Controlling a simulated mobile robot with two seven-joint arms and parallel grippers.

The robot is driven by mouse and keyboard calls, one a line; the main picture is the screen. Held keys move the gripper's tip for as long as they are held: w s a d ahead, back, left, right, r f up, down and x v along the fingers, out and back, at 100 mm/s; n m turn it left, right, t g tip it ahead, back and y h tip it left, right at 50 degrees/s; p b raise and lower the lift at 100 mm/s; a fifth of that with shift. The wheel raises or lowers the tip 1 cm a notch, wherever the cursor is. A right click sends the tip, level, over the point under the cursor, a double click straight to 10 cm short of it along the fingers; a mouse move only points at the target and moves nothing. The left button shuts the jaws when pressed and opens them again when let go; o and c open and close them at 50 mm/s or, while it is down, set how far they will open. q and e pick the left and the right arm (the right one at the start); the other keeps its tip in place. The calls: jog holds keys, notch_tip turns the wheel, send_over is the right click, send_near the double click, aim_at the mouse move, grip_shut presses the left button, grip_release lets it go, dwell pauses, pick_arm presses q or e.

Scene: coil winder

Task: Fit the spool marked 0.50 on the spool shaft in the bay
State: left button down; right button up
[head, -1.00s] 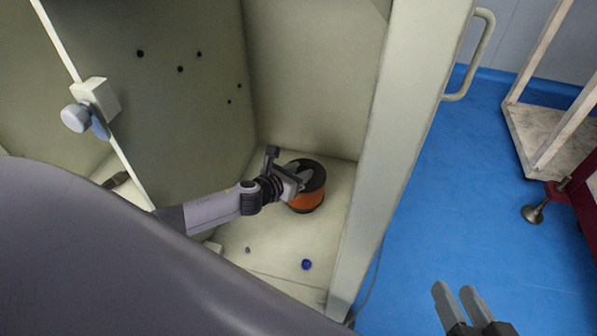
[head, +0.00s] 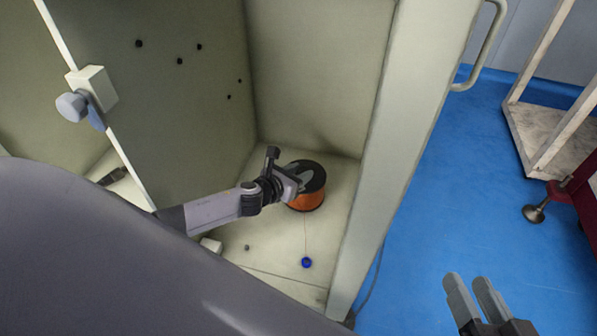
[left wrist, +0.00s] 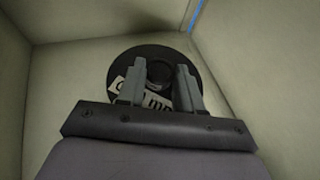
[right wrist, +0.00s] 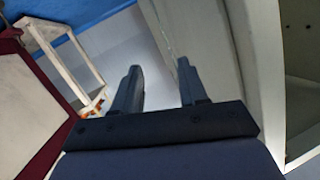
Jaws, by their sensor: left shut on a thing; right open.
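A dark round hub shows between the fingers. The spool shaft is not visible, so I cannot tell whether the spool sits around it. My right gripper (head: 467,282) is open and empty outside the bay, above the blue floor.
A blue eyelet (head: 306,262) sits on the bay floor in front of the spool, with a thin wire (head: 306,232) between them. Bay walls stand close behind and right of the spool. A pale post (head: 400,130) with a handle (head: 487,50) separates bay from open floor.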

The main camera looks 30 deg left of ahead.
pick_arm(q)
jog(key=shift+w+f, duration=0.2)
pick_arm(e)
jog(key=shift+g+h, duration=0.3)
jog(key=shift+g, duration=0.2)
jog(key=f, duration=0.5)
jog(key=shift+a, duration=0.25)
pick_arm(q)
jog(key=c, duration=0.7)
grip_release()
jog(key=shift+o, duration=0.2)
jog(key=shift+s+f, duration=0.3)
jog(key=shift+f, duration=0.15)
jog(key=shift+r, duration=0.3)
jog(key=d+r+p+v, duration=0.1)
jog(key=p+v, duration=0.2)
jog(key=v, duration=0.4)
jog(key=shift+a+p, duration=0.4)
pick_arm(e)
jog(key=shift+t, duration=0.3)
jog(key=shift+d+r, duration=0.2)
jog(key=shift+r, duration=0.65)
jog(key=shift+d+r, duration=0.25)
jog(key=shift+r, duration=0.55)
jog(key=shift+d+r, duration=0.2)
jog(key=shift+r, duration=0.65)
pick_arm(q)
jog(key=shift+r, duration=0.1)
pick_arm(e)
jog(key=shift+s, duration=0.1)
